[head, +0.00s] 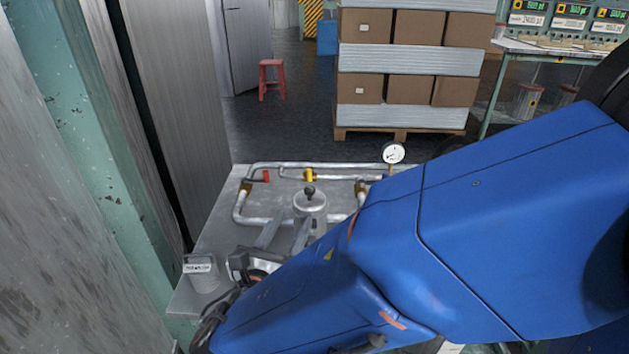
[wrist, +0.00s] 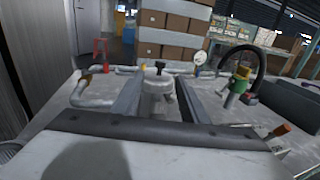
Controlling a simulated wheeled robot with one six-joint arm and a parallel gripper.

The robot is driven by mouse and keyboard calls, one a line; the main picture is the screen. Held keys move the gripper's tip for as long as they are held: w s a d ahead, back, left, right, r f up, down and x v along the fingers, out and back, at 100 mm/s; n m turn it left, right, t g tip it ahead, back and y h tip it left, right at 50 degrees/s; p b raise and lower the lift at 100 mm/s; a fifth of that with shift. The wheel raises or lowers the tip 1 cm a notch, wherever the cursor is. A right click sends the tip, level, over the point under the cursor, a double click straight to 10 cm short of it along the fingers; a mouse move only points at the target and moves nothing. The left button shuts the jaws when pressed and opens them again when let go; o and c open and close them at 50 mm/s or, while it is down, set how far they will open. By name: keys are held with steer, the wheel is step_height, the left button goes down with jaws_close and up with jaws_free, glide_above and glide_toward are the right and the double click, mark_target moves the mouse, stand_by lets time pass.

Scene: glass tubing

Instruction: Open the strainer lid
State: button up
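The strainer is a grey metal cylinder (head: 310,208) set in the pipework, with a lid carrying a dark knob (head: 309,191) on top. In the wrist view the strainer (wrist: 158,95) stands beyond and between my fingers, with its dark knob (wrist: 160,67) upright. The lid looks seated on the body. My gripper (head: 285,233) is open, its two grey fingers apart and pointing at the strainer. The gripper also shows in the wrist view (wrist: 158,101). The fingers look apart from the knob; the exact distance is hard to tell. My blue arm hides the table's right side in the head view.
Grey pipes (head: 240,205) with a red-handled valve (head: 266,176), a yellow valve (head: 310,174) and a pressure gauge (head: 393,153) surround the strainer. A green-and-yellow fitting with a hose (wrist: 240,78) is at right.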

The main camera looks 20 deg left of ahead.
mark_target(311, 186)
steer(key=w, duration=1.7)
steer(key=shift+d, duration=0.3)
jaws_close()
